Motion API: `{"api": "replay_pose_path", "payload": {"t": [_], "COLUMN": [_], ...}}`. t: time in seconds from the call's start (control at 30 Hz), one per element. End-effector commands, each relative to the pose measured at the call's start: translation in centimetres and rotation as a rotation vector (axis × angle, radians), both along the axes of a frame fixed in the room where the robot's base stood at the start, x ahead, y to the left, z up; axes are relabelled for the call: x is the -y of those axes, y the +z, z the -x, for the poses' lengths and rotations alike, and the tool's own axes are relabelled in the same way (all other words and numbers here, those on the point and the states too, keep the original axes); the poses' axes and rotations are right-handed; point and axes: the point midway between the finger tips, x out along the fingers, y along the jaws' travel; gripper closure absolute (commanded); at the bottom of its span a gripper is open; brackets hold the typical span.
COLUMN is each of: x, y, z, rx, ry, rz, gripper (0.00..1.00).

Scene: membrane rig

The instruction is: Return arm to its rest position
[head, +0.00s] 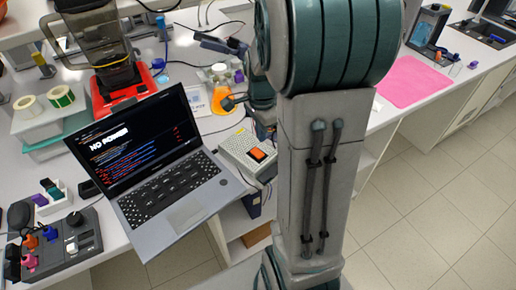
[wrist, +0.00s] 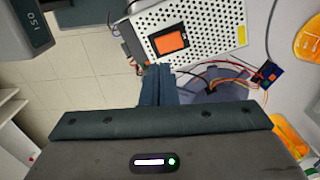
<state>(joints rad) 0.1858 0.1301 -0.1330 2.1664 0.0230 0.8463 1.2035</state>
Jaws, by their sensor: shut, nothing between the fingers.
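My gripper (wrist: 158,74) shows in the wrist view with its dark teal fingers together and nothing between them. The fingertips are near the lower edge of a white perforated power box (wrist: 205,22) with an orange rocker switch (wrist: 171,41); whether they touch it I cannot tell. In the head view my arm rises large through the middle and hides part of the bench. The power box (head: 240,146) sits at the bench's front edge, just left of my arm. My fingers cannot be made out clearly there.
An open laptop (head: 170,205) reads "NO POWER" left of the power box. A red-based blender (head: 122,95), an orange flask (head: 222,100) and a control box (head: 68,245) stand on the bench. Loose wires (wrist: 215,82) lie near my fingers. A pink mat (head: 412,82) is at right; floor (head: 440,200) is clear.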

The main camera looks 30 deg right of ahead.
Motion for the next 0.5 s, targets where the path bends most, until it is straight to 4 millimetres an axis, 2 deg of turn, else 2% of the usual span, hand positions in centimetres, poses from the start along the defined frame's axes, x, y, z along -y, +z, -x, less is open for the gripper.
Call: {"api": "replay_pose_path", "payload": {"t": [0.4,0.5], "x": [0.0,-1.0], "y": [-0.1,1.1], "z": [0.0,0.5], "rx": [0.0,0.024], "ry": [0.0,0.091], "rz": [0.0,0.002], "gripper": [1.0,1.0]}}
